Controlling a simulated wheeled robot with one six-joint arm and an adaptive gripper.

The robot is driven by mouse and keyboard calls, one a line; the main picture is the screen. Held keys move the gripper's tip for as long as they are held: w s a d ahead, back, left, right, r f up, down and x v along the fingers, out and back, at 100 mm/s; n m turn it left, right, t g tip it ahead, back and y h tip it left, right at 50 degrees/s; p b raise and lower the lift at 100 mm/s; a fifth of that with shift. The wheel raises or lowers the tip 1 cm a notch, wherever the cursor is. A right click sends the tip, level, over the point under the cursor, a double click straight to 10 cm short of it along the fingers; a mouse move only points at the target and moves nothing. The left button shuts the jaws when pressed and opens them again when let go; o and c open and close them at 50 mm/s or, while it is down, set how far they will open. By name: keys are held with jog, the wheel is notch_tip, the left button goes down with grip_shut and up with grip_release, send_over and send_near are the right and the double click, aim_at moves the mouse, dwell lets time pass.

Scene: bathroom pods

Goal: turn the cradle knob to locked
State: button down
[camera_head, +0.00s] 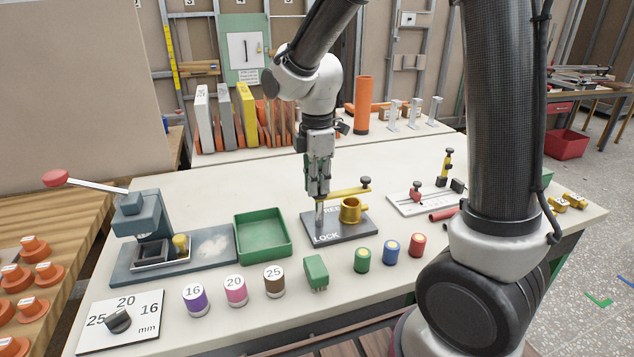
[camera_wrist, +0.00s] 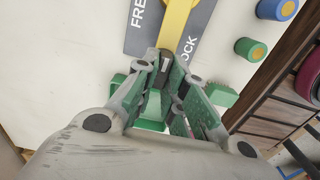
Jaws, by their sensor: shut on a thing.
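The cradle (camera_head: 345,230) is a dark plate with a brass cup (camera_head: 350,212) and the words FREE and LOCK; the plate also shows in the wrist view (camera_wrist: 140,38). A yellow bar (camera_head: 345,192) runs above the plate, with a black knob (camera_head: 366,181) near its right end. My gripper (camera_head: 319,197) points straight down over the plate's left part, above a pale post (camera_head: 320,214). In the wrist view my gripper (camera_wrist: 165,62) is shut on the dark near end of the yellow bar (camera_wrist: 174,22), which extends between the two words. The fingers partly hide the grip.
A green tray (camera_head: 262,236) and a lever press (camera_head: 145,225) stand left. A green block (camera_head: 316,272) and several coloured cylinders (camera_head: 389,251) line the front. A pale fixture (camera_head: 420,200) stands right. The tabletop behind the cradle is mostly clear.

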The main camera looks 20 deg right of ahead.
jog(key=shift+m, duration=0.3)
jog(key=m, duration=0.3)
jog(key=shift+w+m, duration=0.15)
jog(key=shift+m, duration=0.25)
jog(key=m, duration=0.4)
jog(key=shift+w, duration=0.1)
jog(key=m, duration=0.5)
jog(key=shift+d, duration=0.15)
jog(key=shift+d+m, duration=0.15)
jog(key=shift+m, duration=2.15)
jog(key=shift+w, duration=0.1)
jog(key=c, duration=1.5)
grip_release()
